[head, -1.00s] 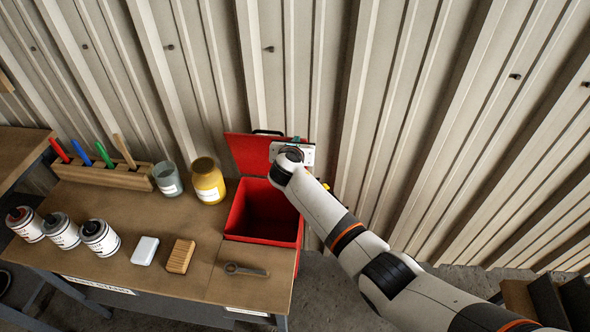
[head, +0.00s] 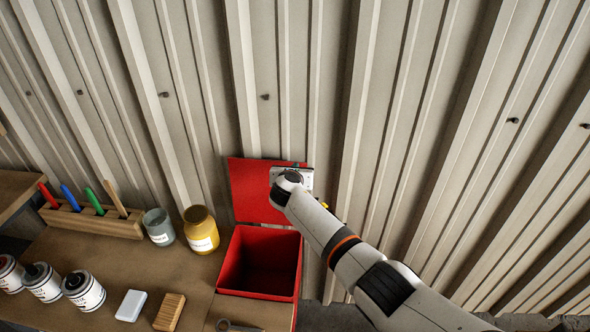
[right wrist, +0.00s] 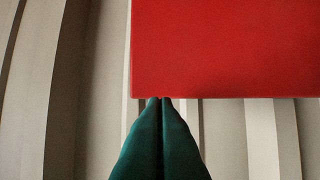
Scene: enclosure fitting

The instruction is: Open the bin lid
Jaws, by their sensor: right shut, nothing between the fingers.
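The red bin (head: 260,262) stands at the right end of the workbench with its mouth uncovered and its dark inside showing. Its red lid (head: 248,190) stands raised, nearly upright, at the bin's back side by the corrugated wall. My right gripper is at the lid's right part; in the head view my own wrist hides its fingers. In the right wrist view my right gripper (right wrist: 162,99) has its green fingers together and empty, with tips at the lower edge of the red lid (right wrist: 225,50). I cannot tell whether they touch it. My left gripper is not in view.
The corrugated wall (head: 420,120) rises close behind.

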